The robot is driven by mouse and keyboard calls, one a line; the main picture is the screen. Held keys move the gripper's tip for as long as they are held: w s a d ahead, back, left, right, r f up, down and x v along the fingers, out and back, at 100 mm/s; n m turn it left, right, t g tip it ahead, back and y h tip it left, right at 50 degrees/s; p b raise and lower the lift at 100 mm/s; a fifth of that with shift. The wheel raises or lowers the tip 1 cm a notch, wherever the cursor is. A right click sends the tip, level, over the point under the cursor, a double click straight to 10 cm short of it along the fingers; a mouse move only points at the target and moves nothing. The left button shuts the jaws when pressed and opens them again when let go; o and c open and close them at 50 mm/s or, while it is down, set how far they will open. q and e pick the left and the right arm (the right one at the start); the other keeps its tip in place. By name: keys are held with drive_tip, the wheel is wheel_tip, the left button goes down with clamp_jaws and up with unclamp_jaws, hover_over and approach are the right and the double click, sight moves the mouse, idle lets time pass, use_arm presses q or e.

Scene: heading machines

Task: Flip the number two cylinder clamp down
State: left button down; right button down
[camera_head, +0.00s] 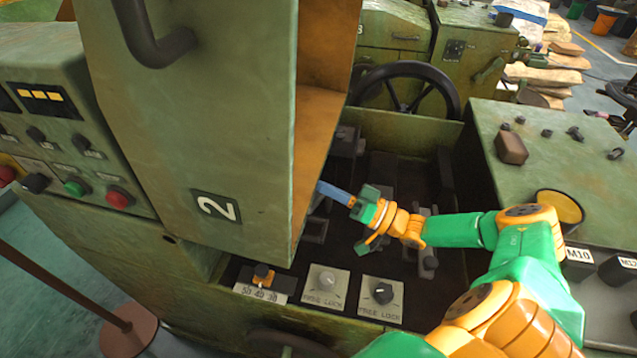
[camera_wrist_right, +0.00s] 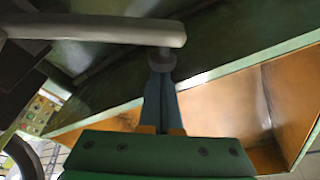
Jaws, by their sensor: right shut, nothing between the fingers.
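A large green metal piece marked with a white 2 (camera_head: 170,150) stands upright over the machine in the head view. Its open side shows an orange inner face (camera_head: 322,95). I cannot tell for certain whether it is the clamp. My right gripper (camera_head: 322,187) comes in from the right, with its blue fingertips close to the piece's right edge. In the right wrist view, the closed fingers (camera_wrist_right: 161,80) point at a grey bar (camera_wrist_right: 110,29) whose rounded end overlaps the tips. Contact is unclear. The gripper holds nothing. My left gripper is not in view.
A dark handle (camera_head: 155,40) sits high on the marked piece. A black handwheel (camera_head: 408,72) stands behind the dark machine recess. A control panel with coloured buttons (camera_head: 75,187) is at left. Knobs (camera_head: 381,291) line the front edge. A green-topped cabinet (camera_head: 560,150) is at right.

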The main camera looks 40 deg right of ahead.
drive_tip(key=shift+s+a+f, duration=0.1)
drive_tip(key=shift+s+f, duration=0.1)
drive_tip(key=shift+s+a+f+n+y+b, duration=0.4)
drive_tip(key=shift+s+a+f+n+b, duration=0.25)
drive_tip(key=shift+n, duration=0.35)
drive_tip(key=shift+w, duration=0.15)
